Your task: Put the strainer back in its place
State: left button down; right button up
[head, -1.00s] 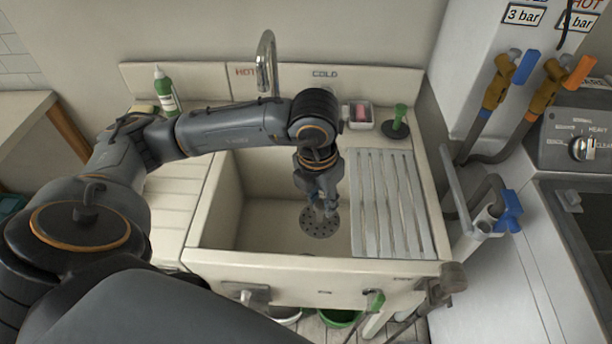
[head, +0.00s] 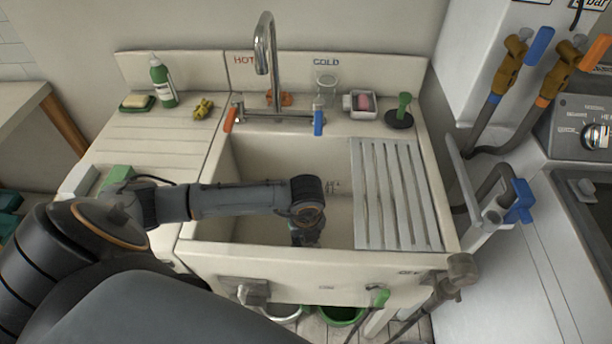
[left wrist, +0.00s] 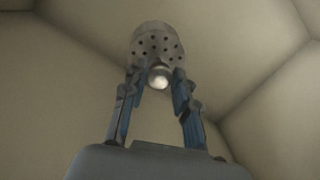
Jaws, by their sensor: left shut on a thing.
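The strainer (left wrist: 157,42), a grey metal piece with small holes and a round pale knob, shows in the left wrist view. My left gripper (left wrist: 160,84) is shut on its knob, one blue-grey finger on each side. In the head view my left gripper (head: 305,238) is low inside the cream sink basin (head: 262,228), near its front wall. The strainer and the basin's drain are hidden there behind my arm and the front wall. I cannot tell whether the strainer touches the basin. My right gripper is not in view.
A slatted metal rack (head: 395,195) covers the right part of the sink. A green bottle (head: 162,82) stands back left.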

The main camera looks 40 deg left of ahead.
pick_arm(q)
notch_tip(320, 180, down, 9)
jog(key=shift+r, duration=0.1)
dwell(0.3)
jog(key=shift+s+f+b, duration=0.2)
jog(key=shift+f+b, duration=0.15)
jog(key=shift+f, duration=0.25)
jog(key=c, duration=1.2)
grip_release()
jog(key=shift+o, duration=0.8)
jog(key=shift+w+f, duration=0.1)
jog(key=shift+w, duration=0.15)
jog(key=r, duration=0.9)
jog(key=s+d+r, duration=0.1)
jog(key=r, duration=0.3)
jog(key=shift+s+r, duration=0.1)
jog(key=shift+r, duration=0.1)
